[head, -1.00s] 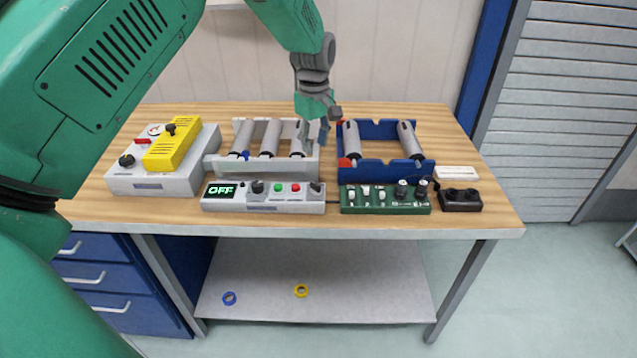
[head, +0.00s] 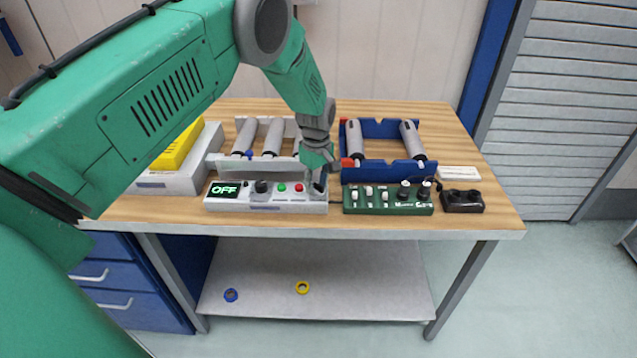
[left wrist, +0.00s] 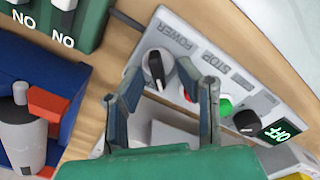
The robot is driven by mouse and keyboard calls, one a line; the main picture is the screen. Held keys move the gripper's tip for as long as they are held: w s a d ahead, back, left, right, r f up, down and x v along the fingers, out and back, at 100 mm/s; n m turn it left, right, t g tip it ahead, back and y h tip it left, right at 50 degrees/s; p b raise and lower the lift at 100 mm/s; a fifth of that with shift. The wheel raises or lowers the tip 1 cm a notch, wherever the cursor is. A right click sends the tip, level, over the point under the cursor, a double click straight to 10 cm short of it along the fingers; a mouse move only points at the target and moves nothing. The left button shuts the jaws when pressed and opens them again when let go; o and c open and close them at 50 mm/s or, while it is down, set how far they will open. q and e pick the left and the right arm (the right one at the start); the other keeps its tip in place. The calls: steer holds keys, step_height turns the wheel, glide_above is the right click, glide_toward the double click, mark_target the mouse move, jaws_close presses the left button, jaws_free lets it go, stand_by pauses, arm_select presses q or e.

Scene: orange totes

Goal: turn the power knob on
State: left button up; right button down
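The grey control box (head: 215,205) stands at the table's front edge; its display (head: 224,190) reads OFF. In the left wrist view the power knob (left wrist: 157,68) is a dark knob with a white pointer line, beside the printed word POWER. My left gripper (head: 318,187) is over the right end of the box and covers the knob in the head view. In the left wrist view the left gripper (left wrist: 170,82) is open, its two fingers apart on either side of the view of the knob. Contact with the knob cannot be told. My right gripper is not in view.
A green switch box (head: 388,208) stands close to the right of the control box. Behind are a white rack (head: 225,165) and a blue rack (head: 385,173) with grey rollers. A yellow-topped box is partly behind my left arm. A dark two-knob box (head: 462,208) is far right.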

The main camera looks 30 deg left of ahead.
arm_select(q)
steer(key=shift+a, duration=0.1)
steer(key=shift+c, duration=0.8)
jaws_close()
steer(key=shift+d+r, duration=0.1)
steer(key=shift+d, duration=0.55)
